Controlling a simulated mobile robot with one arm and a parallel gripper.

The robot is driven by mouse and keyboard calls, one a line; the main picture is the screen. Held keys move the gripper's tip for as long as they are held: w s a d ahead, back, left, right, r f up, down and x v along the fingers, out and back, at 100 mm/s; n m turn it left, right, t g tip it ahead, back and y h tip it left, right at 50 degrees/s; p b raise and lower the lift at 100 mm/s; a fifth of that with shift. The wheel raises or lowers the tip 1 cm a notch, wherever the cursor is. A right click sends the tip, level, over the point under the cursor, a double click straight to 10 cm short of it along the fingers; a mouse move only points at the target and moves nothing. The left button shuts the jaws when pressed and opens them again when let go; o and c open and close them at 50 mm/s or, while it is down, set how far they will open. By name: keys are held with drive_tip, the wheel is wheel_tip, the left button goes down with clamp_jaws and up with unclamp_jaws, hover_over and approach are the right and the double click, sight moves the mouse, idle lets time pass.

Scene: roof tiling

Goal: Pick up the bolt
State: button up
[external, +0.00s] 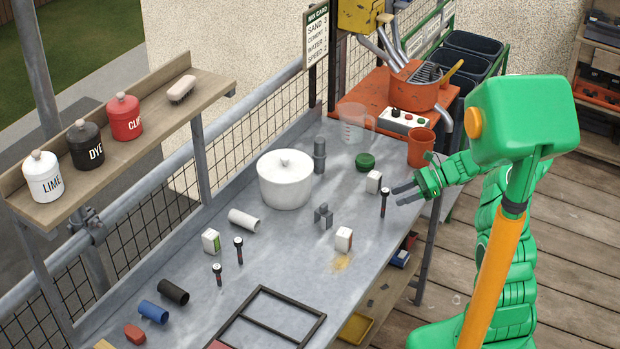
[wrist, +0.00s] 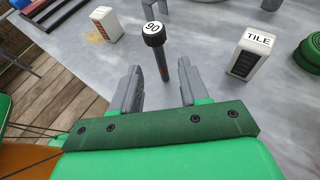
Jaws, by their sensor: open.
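A dark bolt (external: 385,203) with a broad round head stands upright on the grey bench near its right edge. In the wrist view the bolt (wrist: 155,38) has a white top marked 90 and stands just beyond my fingertips. My gripper (external: 394,194) reaches in from the right, low over the bench edge, and is open and empty. In the wrist view my gripper (wrist: 158,82) has its two grey fingers apart, with the bolt roughly in line with the gap. Two similar bolts (external: 239,250) (external: 217,273) stand farther left on the bench.
A white box marked TILE (wrist: 252,52) stands right of the bolt in the wrist view; another small box (external: 344,239) is on its other side. A white lidded pot (external: 285,179), a grey clamp-like piece (external: 323,217) and a green round item (external: 365,161) stand farther off.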

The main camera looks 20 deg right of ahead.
sight(384, 204)
drive_tip(key=shift+x, duration=3.95)
drive_tip(key=shift+r, duration=0.15)
clamp_jaws()
